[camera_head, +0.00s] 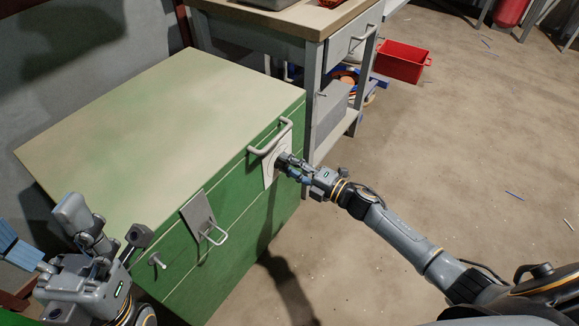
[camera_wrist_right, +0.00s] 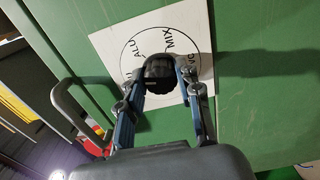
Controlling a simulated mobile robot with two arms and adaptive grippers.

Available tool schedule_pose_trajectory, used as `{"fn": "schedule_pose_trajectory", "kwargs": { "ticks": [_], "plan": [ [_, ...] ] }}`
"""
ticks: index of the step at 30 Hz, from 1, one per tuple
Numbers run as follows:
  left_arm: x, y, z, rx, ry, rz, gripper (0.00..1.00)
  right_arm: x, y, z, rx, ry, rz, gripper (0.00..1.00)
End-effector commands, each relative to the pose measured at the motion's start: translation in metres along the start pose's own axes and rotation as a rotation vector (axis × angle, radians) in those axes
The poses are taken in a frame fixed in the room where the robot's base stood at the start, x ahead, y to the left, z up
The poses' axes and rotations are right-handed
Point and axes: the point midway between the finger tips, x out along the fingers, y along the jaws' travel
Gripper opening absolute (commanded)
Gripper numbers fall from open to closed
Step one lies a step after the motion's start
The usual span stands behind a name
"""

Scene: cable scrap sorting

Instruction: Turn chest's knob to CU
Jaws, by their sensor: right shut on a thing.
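The green chest (camera_head: 225,225) stands with its front toward the right. A white dial plate (camera_head: 268,170) is on its front. The pointer is hidden.
A pale bar handle (camera_head: 268,140) is just above the plate. A workbench (camera_head: 275,25) stands behind, with a red crate (camera_head: 402,62) on the floor. The floor at right is mostly clear.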

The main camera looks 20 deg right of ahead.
Motion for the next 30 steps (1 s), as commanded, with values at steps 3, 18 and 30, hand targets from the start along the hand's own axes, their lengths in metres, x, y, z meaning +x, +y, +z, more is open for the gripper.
{"fn": "schedule_pose_trajectory", "kwargs": {
  "ticks": [3,18,30],
  "plan": [
    [-0.0046,-0.0001,0.0011,0.0,-0.001,0.0,0.81,-0.0004,-0.0025,-0.0009,-0.085,0.001,-0.002,0.03],
    [-0.0106,0.0,0.0026,0.0,-0.003,0.0,0.81,-0.0007,-0.0017,-0.0012,-0.269,0.002,-0.003,0.03],
    [-0.0107,-0.0001,0.0027,0.0,-0.003,0.0,0.81,-0.0007,-0.0017,-0.0013,-0.278,0.003,-0.003,0.03]
  ]
}}
